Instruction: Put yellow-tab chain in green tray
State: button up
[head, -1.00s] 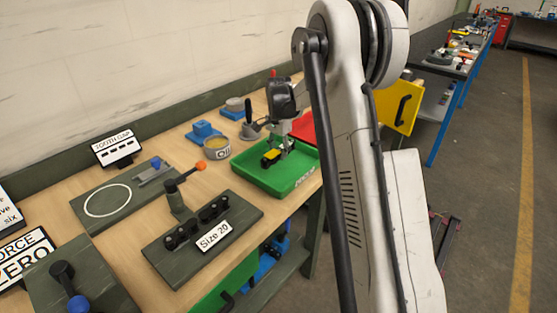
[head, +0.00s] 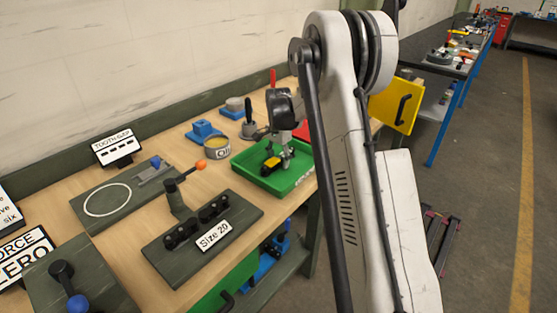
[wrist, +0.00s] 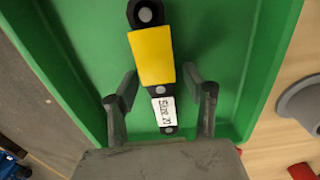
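The yellow-tab chain (wrist: 152,58) is a short dark chain with a yellow tab and a white "Size 20" label. It lies over the floor of the green tray (wrist: 85,70) in the wrist view. In the head view, the chain (head: 270,166) shows as a yellow and dark piece inside the tray (head: 290,186). My gripper (wrist: 160,82) is open, with one finger on each side of the chain and a visible gap at both sides. In the head view, my gripper (head: 281,158) is low over the tray.
A "Size 20" fixture (head: 204,228) with black parts stands in front of the tray. An oil tin (head: 218,148), a blue block (head: 204,132) and a grey flanged part (head: 249,125) are close behind it. A red tray (head: 303,131) adjoins at the back right.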

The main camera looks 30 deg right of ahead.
aim_at(279, 158)
jog(key=shift+r, duration=0.1)
notch_tip(279, 158, up, 12)
jog(key=f, duration=0.1)
jog(key=s+a+r+n+t, duration=0.2)
jog(key=s+a+r+n, duration=0.1)
jog(key=s+a+r, duration=0.6)
jog(key=s+a+r+n+t, duration=0.2)
jog(key=s+a+r+n, duration=0.25)
jog(key=s, duration=0.45)
jog(key=s+a+f+n+t, duration=0.1)
jog(key=s+a+f+n, duration=0.1)
jog(key=s, duration=0.7)
jog(key=s+a+f+n+t, duration=0.2)
jog(key=s+a+n, duration=0.2)
jog(key=s, duration=0.6)
jog(key=shift+a+p, duration=0.3)
jog(key=shift+a, duration=0.1)
